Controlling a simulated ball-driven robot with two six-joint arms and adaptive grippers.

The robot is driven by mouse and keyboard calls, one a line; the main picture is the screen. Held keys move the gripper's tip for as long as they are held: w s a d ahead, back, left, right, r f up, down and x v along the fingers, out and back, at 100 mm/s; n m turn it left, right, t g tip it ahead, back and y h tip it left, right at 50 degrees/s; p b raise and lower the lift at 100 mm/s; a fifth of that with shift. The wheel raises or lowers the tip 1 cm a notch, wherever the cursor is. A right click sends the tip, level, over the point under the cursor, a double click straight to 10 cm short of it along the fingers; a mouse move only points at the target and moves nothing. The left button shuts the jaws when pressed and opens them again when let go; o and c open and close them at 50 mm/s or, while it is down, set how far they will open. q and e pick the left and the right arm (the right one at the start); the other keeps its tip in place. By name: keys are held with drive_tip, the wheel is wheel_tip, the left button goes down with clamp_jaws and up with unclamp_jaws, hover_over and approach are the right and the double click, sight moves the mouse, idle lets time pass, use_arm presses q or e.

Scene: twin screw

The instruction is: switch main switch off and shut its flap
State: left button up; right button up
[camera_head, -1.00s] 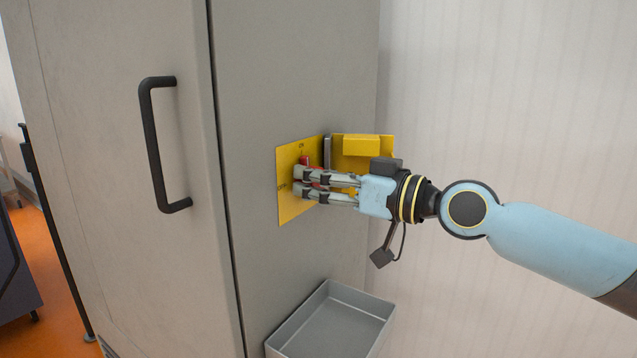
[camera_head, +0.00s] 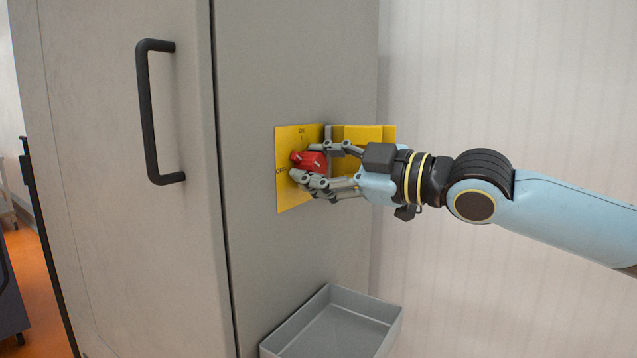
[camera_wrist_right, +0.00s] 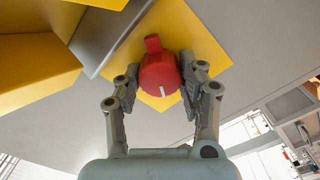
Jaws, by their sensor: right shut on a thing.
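The main switch is a red knob (camera_head: 312,160) on a yellow plate (camera_head: 289,140) on the cabinet's grey side. The plate has a label at its top and one at its left; the knob's red tab points left, towards the left label. My right gripper (camera_head: 306,162) is shut on the knob, one finger above and one below. In the right wrist view the knob (camera_wrist_right: 158,75) sits between the two fingertips (camera_wrist_right: 160,70). The yellow flap (camera_head: 362,133) stands open to the right of the plate, partly hidden behind my gripper. My left gripper is out of view.
A black handle (camera_head: 147,120) is on the cabinet front at the left. An empty grey tray (camera_head: 392,330) is fixed below the switch. The pale wall (camera_head: 500,80) lies to the right, and the space in front of it is otherwise clear.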

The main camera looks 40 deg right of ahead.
drive_tip(key=n+b, duration=0.2)
drive_tip(key=n, duration=0.1)
drive_tip(key=n+b, duration=0.1)
drive_tip(key=shift+f, duration=0.25)
drive_tip(key=shift+r+n+b, duration=0.1)
drive_tip(key=shift+n+b, duration=1)
drive_tip(key=shift+n, duration=0.2)
drive_tip(key=o, duration=1.2)
